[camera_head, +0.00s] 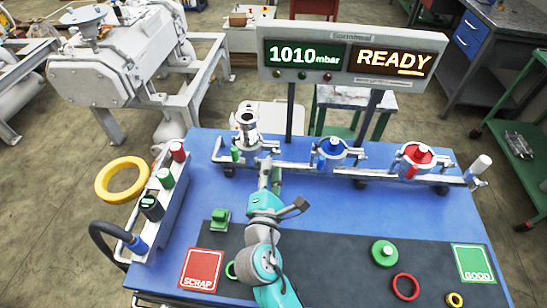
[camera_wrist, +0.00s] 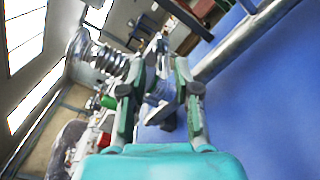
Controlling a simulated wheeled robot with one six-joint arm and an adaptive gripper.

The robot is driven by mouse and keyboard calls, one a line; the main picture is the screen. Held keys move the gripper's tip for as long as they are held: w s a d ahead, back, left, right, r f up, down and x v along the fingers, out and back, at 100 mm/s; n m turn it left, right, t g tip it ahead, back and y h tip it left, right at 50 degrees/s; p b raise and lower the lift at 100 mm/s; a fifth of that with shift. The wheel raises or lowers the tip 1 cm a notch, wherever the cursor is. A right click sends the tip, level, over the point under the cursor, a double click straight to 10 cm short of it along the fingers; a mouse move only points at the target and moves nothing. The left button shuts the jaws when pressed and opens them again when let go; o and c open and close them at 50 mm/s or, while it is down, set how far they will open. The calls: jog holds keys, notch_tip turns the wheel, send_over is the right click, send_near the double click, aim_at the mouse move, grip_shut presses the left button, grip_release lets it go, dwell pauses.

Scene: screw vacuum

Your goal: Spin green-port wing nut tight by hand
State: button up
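The green port (camera_head: 247,140) is the leftmost port on the rail, with an upright silver bellows fitting and a green piece at its left. Its wing nut is too small to make out clearly in the head view. My gripper (camera_head: 269,172) is at the clamp on the right side of this port. In the wrist view, my gripper's fingers (camera_wrist: 160,78) stand apart with a grey metal part (camera_wrist: 158,92) between them. I cannot tell whether they touch it. The bellows (camera_wrist: 95,55) shows left of the fingers.
The blue port (camera_head: 332,150) and red port (camera_head: 417,157) stand further right on the rail (camera_head: 300,168). The display (camera_head: 350,55) reads 1010 mbar, READY. A holder with bottles (camera_head: 165,200) is at left. The SCRAP (camera_head: 202,270) and GOOD (camera_head: 473,263) pads lie in front. Blue tabletop (camera_head: 350,210) is clear right of my arm.

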aim_at(274, 153)
jog(key=shift+w, duration=2.2)
grip_shut()
